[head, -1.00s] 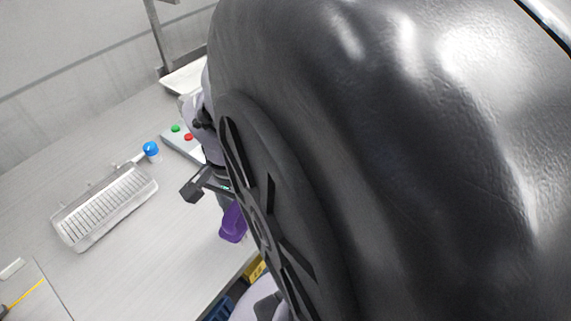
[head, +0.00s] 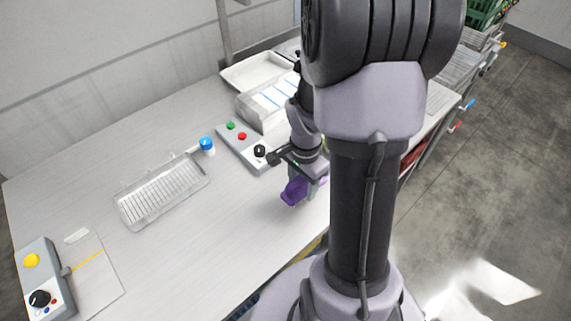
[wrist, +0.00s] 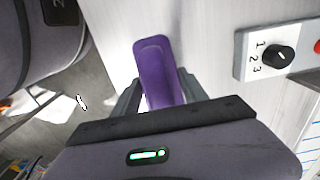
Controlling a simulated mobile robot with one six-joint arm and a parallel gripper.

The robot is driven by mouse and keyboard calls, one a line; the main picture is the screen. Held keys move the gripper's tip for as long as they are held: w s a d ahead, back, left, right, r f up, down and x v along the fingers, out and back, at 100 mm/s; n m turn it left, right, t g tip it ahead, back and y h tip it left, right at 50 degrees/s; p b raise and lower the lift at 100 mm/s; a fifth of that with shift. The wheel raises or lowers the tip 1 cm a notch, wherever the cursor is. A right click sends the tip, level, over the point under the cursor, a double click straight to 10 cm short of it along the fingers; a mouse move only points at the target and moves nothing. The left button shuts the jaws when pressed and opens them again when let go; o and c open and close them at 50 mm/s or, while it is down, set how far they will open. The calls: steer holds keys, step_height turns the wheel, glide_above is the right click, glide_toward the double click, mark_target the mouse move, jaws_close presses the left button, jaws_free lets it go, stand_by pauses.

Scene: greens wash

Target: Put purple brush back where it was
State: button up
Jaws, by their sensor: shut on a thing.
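The purple brush (head: 294,191) is held by my gripper (head: 305,186) over the front part of the light table, right of centre in the head view. In the wrist view the brush (wrist: 160,72) sticks out between the two fingers of my gripper (wrist: 156,98), which are shut on it. Its lower part is hidden behind the gripper body. I cannot tell whether the brush touches the table.
A control box (head: 252,146) with green and red buttons and a black dial stands just behind the gripper. White trays (head: 258,72) stand at the back. The table (head: 215,240) front middle is clear.

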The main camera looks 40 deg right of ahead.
mark_target(301, 190)
steer(key=shift+w+d+f+b, duration=0.1)
steer(key=shift+w+f+b, duration=0.1)
steer(key=shift+f+b, duration=0.6)
steer(key=shift+w+d+f+b, duration=0.15)
steer(key=shift+f+b, duration=0.15)
steer(key=shift+f, duration=0.85)
steer(key=o, duration=1.3)
steer(key=shift+r, duration=0.15)
